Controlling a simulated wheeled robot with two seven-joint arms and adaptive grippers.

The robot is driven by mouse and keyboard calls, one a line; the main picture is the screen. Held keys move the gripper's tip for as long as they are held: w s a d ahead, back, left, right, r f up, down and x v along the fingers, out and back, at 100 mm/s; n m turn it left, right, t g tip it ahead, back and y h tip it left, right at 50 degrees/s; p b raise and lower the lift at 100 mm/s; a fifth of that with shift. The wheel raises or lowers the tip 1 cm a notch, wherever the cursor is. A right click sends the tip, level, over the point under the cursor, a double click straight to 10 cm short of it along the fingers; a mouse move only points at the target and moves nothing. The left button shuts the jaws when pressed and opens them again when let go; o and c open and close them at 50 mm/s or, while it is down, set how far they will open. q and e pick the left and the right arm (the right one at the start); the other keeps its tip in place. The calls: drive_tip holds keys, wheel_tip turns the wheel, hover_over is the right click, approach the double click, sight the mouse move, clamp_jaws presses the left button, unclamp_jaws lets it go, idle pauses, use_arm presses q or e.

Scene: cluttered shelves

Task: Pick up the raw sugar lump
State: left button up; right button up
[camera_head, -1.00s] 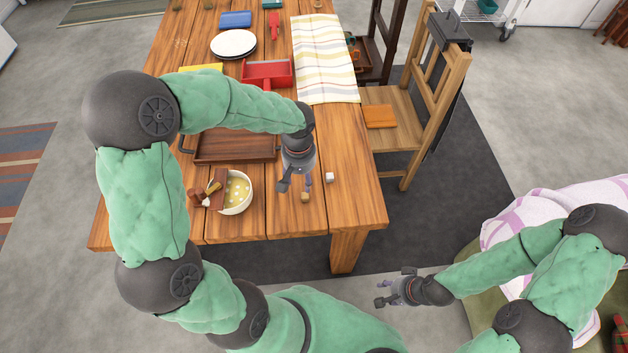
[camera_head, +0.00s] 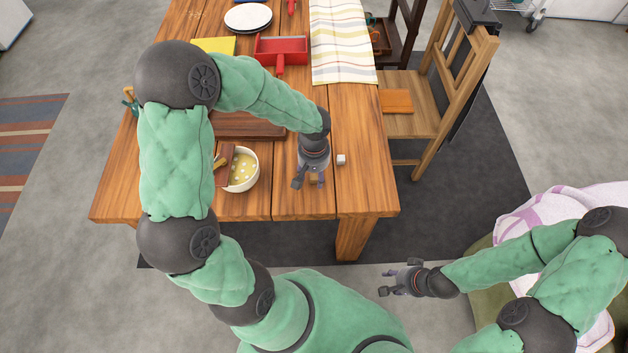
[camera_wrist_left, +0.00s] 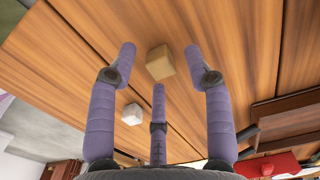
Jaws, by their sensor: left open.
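The raw sugar lump, a small light-brown cube (camera_wrist_left: 160,62), lies on the wooden table. In the left wrist view it sits between and just beyond the tips of my left gripper (camera_wrist_left: 163,68), whose fingers are spread and not seen touching it. In the head view my left gripper (camera_head: 308,183) hangs over the near part of the table and partly hides the brown cube (camera_head: 313,178). A white cube (camera_head: 341,160) lies to its right; it also shows in the left wrist view (camera_wrist_left: 131,113). My right gripper (camera_head: 390,283) is open and empty, off the table.
A white bowl with a yellow dotted inside (camera_head: 243,170) stands left of my left gripper. Behind are a brown wooden tray (camera_head: 240,127), a red dustpan-like tray (camera_head: 283,50) and a striped cloth (camera_head: 342,40). A wooden chair (camera_head: 405,95) stands right of the table.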

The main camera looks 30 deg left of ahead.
use_arm(q)
drive_tip(key=shift+f, duration=0.65)
drive_tip(key=shift+c, duration=0.3)
drive_tip(key=c, duration=0.7)
drive_tip(key=shift+r, duration=0.15)
drive_tip(key=shift+c, duration=0.2)
